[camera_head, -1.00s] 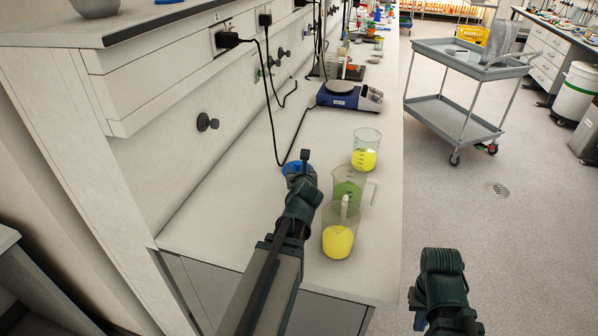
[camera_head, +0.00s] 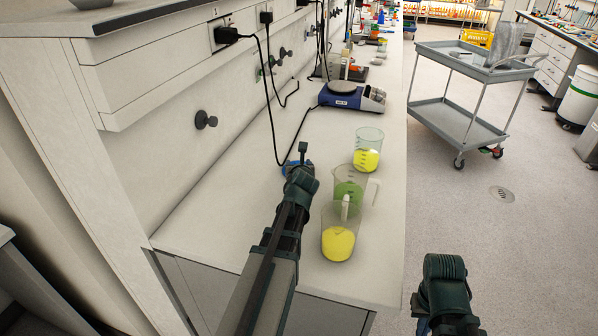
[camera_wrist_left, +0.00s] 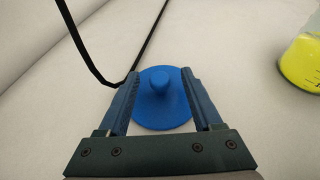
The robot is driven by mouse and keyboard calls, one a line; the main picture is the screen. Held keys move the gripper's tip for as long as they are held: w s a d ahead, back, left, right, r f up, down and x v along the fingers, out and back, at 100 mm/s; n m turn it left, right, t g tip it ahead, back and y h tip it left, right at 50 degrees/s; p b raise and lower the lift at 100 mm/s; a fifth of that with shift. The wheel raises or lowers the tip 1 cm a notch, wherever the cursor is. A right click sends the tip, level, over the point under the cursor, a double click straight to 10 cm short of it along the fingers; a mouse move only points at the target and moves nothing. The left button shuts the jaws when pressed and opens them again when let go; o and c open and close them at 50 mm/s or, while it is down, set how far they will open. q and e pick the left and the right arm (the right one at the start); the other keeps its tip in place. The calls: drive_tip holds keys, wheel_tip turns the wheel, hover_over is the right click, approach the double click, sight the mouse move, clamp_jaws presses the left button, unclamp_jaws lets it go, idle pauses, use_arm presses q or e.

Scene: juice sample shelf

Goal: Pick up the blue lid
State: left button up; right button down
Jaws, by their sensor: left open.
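The blue lid (camera_wrist_left: 160,108) is a round disc with a knob in its middle. It lies on the bench (camera_head: 215,215), left of the beakers. In the left wrist view my left gripper (camera_wrist_left: 160,76) is open, with one finger on each side of the knob, over the disc; I cannot tell whether the fingers touch it.
Beakers with yellow (camera_head: 338,243), green (camera_head: 348,192) and yellow (camera_head: 366,159) liquid stand right of the left gripper. A black cable (camera_wrist_left: 84,48) runs beside the lid. A blue scale (camera_head: 352,97) sits farther back. A grey cart (camera_head: 460,120) stands on the floor.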

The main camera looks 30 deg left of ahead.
use_arm(q)
drive_tip(key=shift+c, duration=0.2)
clamp_jaws()
drive_tip(key=shift+r, duration=0.1)
wheel_tip(320, 180, up, 10)
drive_tip(key=p, duration=1)
